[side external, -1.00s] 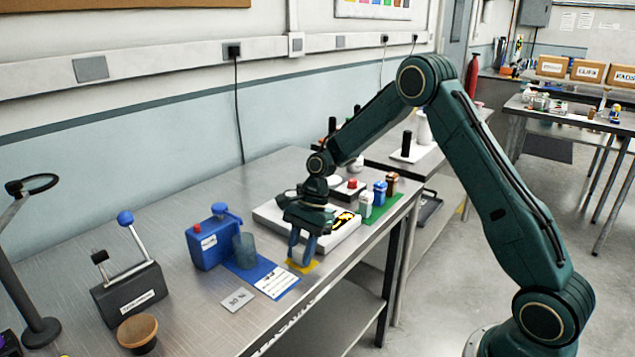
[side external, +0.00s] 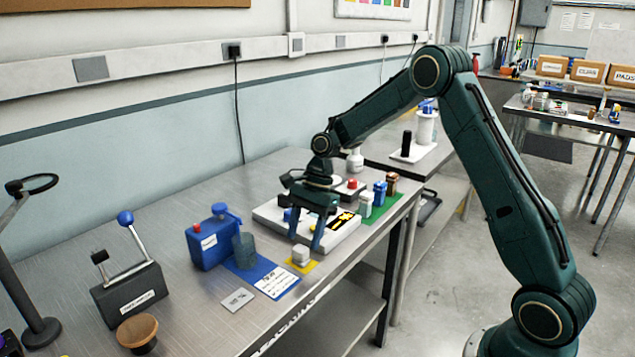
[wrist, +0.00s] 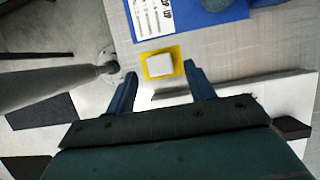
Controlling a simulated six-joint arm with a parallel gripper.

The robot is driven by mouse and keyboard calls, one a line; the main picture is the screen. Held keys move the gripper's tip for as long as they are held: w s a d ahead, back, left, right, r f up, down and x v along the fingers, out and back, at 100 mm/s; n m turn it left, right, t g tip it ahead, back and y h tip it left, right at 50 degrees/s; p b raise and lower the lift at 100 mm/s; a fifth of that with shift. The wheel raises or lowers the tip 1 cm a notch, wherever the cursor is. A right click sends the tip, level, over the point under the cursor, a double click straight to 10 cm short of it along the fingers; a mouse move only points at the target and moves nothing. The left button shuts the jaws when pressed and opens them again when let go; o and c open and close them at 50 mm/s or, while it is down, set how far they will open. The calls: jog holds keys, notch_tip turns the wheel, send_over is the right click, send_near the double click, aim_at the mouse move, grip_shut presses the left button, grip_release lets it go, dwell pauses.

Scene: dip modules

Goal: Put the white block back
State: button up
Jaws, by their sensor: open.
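The white block (side external: 300,254) sits on a small yellow pad (side external: 311,266) near the table's front edge. In the wrist view the white block (wrist: 159,66) lies on the yellow pad (wrist: 149,75), with yellow showing around it. My gripper (side external: 305,243) is open and empty, with its blue fingers above and just behind the block. In the wrist view my gripper (wrist: 161,70) has its fingers spread wide, and the block shows beyond and between the tips, apart from both.
A white device (side external: 340,232) with a black and yellow display stands behind the pad. A green mat (side external: 385,207) with several small bottles is to the right.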

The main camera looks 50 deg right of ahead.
jog(key=v, duration=0.7)
jog(key=shift+r, duration=0.35)
jog(key=s+a+r+n+t+h, duration=0.1)
jog(key=s+a+r+n, duration=0.2)
jog(key=s+r+n, duration=0.3)
jog(key=s+a+r+n+t+h, duration=0.2)
jog(key=s+a+r+n, duration=0.15)
jog(key=s+r, duration=0.35)
jog(key=s+f+n+t+h, duration=0.1)
jog(key=s+n, duration=0.7)
jog(key=s, duration=0.8)
jog(key=shift+s+f+t+h, duration=0.3)
jog(key=shift+s+f+t, duration=0.1)
jog(key=shift+t, duration=0.4)
jog(key=shift+w+d+n, duration=0.1)
jog(key=shift+d+n, duration=0.05)
jog(key=shift+n, duration=0.1)
